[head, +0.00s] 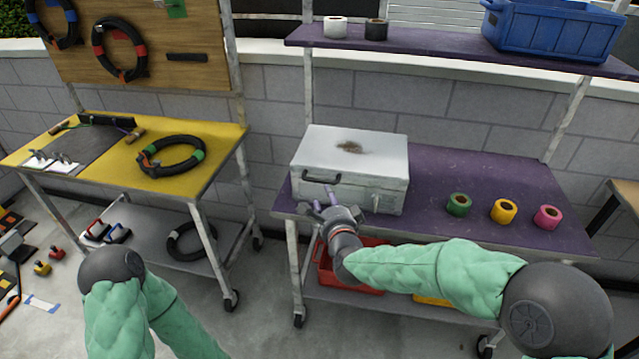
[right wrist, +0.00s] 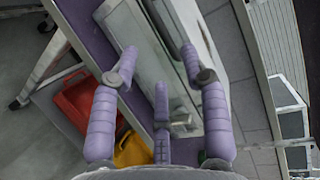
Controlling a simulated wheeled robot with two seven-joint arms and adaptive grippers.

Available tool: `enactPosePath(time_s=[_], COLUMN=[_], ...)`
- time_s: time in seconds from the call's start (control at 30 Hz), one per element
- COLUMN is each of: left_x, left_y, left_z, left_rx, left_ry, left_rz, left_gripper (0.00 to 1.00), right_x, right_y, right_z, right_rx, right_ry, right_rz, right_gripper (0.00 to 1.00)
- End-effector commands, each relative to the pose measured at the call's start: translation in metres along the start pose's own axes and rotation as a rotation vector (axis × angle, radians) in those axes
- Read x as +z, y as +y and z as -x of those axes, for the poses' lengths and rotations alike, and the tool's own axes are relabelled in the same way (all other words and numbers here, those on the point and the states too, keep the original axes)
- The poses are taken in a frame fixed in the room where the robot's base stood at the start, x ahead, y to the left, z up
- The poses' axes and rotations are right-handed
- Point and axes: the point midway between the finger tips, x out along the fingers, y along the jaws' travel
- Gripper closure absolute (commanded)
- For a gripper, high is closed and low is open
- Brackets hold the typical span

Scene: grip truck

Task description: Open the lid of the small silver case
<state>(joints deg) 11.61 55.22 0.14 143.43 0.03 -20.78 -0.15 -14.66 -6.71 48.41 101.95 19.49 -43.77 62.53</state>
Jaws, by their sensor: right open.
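The silver case (head: 350,158) stands on the left part of the purple table. Its lid is down, with a brown stain on top, a dark handle (head: 322,177) on the front and a latch (head: 375,201) at the front right. My right gripper (head: 322,199) is just in front of the case's front face, below the handle. In the right wrist view its purple fingers (right wrist: 160,65) are spread, with the case's front (right wrist: 150,50) and a latch (right wrist: 180,122) beyond them. I cannot tell whether a finger touches the case. My left gripper is not in view; only my left arm shows.
Green (head: 459,204), yellow (head: 504,211) and pink (head: 547,217) tape rolls stand right of the case on the purple table (head: 450,170). A red crate (head: 340,270) is on the shelf below. A blue crate (head: 553,30) sits on the upper shelf. A yellow table (head: 205,125) stands at left.

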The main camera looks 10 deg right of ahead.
Motion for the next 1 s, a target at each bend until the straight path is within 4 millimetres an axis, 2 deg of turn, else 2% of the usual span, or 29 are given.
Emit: enactPosePath(time_s=[0.4,0.6,0.8,1.0], left_x=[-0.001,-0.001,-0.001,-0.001], left_y=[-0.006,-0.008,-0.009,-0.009], left_z=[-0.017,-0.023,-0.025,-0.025], left_rx=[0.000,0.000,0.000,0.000], left_ry=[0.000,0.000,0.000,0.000], left_rz=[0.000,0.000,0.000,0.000], left_gripper=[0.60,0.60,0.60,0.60], right_x=[0.000,0.000,-0.001,-0.001], right_y=[0.004,0.004,0.002,0.001], right_z=[-0.064,-0.089,-0.101,-0.103], right_rx=[0.002,0.004,0.003,0.002], right_ry=[0.000,0.000,0.000,0.000], right_rz=[0.002,0.004,0.003,0.003], right_gripper=[0.54,0.54,0.54,0.54])
